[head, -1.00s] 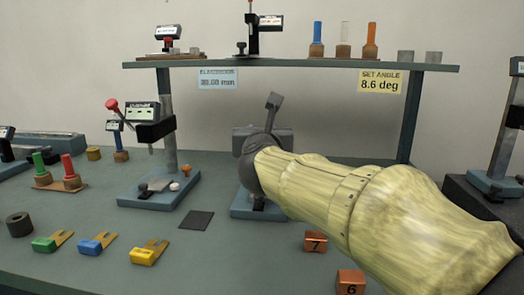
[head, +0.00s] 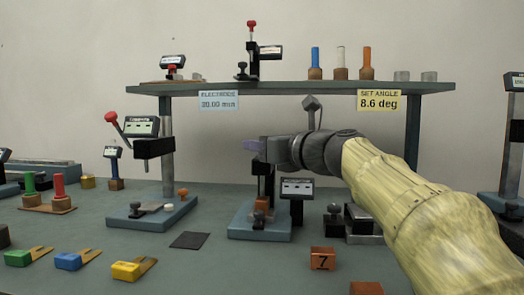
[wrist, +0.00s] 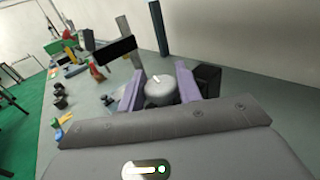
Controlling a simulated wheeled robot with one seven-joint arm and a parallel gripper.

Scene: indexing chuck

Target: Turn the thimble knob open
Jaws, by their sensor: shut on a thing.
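The thimble knob (wrist: 160,92) shows in the wrist view as a round pale grey cap with a white mark. My gripper (wrist: 158,84) has its two purple fingers on either side of it, shut on the knob. In the head view my gripper (head: 255,145) reaches in from the right at the top of a blue-based stand (head: 243,229). There the knob is hidden by my fingers and the stand's black upper part. A copper block (head: 262,203) sits low in this stand. A dark display (head: 297,187) stands at its right side.
A yellow sign (head: 379,100) on the shelf edge reads SET ANGLE 8.6 deg. A similar stand with a display (head: 141,127) and red-knobbed lever is on the left. Copper block 7 (head: 322,259) lies in front. A shelf (head: 300,88) spans above my gripper.

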